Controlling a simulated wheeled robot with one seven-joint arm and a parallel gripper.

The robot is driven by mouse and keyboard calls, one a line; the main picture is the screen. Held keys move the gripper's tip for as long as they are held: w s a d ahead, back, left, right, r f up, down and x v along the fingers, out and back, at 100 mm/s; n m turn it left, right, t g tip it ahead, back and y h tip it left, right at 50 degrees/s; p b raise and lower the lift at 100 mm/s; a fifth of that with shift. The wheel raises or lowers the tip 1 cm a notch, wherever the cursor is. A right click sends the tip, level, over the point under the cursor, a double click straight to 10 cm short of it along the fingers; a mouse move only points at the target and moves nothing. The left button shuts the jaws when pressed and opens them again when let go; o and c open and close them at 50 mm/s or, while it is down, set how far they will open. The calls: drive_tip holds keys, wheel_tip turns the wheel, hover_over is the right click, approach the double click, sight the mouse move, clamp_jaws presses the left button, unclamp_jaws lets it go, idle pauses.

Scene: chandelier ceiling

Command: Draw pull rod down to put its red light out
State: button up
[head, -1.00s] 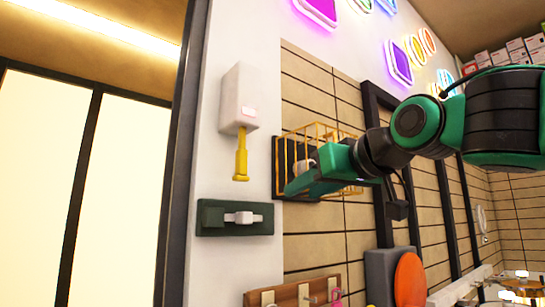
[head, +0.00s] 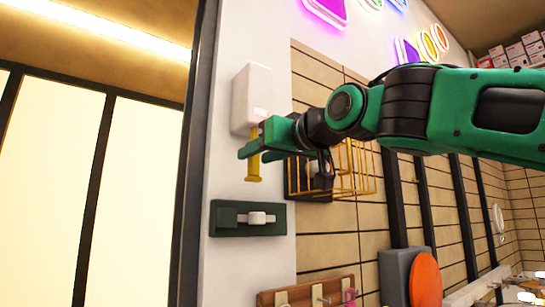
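The yellow pull rod (head: 254,169) hangs down from a white box (head: 252,95) on the white wall. The box has a small pinkish-red light (head: 260,113) low on its front, partly close behind my gripper. My gripper (head: 249,146), green, is at the upper part of the rod, just below the box. Its fingers appear spread, one in front of or beside the rod and the other to its left. The rod's lower end shows below the fingers. I cannot tell whether the fingers touch the rod.
A dark green plate with a grey-white slide latch (head: 257,218) is fixed on the wall below the rod. A yellow wire basket (head: 345,170) hangs right of it, behind my arm. A wooden hook rack (head: 310,292) and a grey box with an orange disc (head: 424,280) are lower right.

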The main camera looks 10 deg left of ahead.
drive_tip(key=shift+x, duration=1.1)
drive_tip(key=shift+c, duration=0.3)
clamp_jaws()
